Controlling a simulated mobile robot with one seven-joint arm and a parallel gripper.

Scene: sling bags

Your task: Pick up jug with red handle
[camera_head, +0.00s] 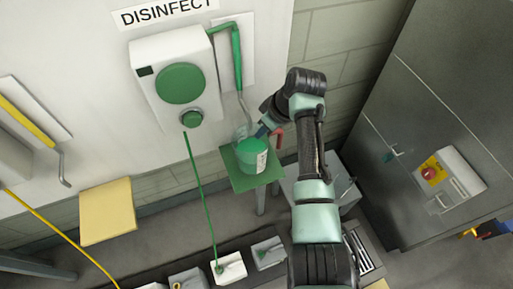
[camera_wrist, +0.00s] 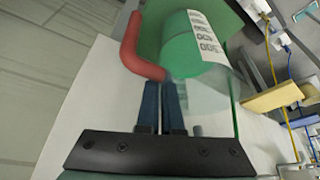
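The jug (camera_head: 252,158) has clear walls, green contents, a white printed label and a red handle (camera_head: 278,138). It appears to stand upright on a small green shelf (camera_head: 243,181). In the wrist view the green part of the jug (camera_wrist: 180,55) and the red handle (camera_wrist: 130,48) fill the upper middle. My gripper (camera_wrist: 162,88) is at the jug's upper edge, beside the lower end of the handle. Its two blue fingers are close together with a thin gap, apparently pinching the clear wall. The exact contact is hard to see. In the head view my gripper (camera_head: 263,130) is partly hidden.
A white dispenser (camera_head: 168,50) with a green disc hangs on the wall, and a green pipe (camera_head: 238,62) comes down just above the jug. A yellow shelf (camera_head: 107,211) is at left. A grey cabinet (camera_head: 400,120) stands at right. Several containers line the floor below.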

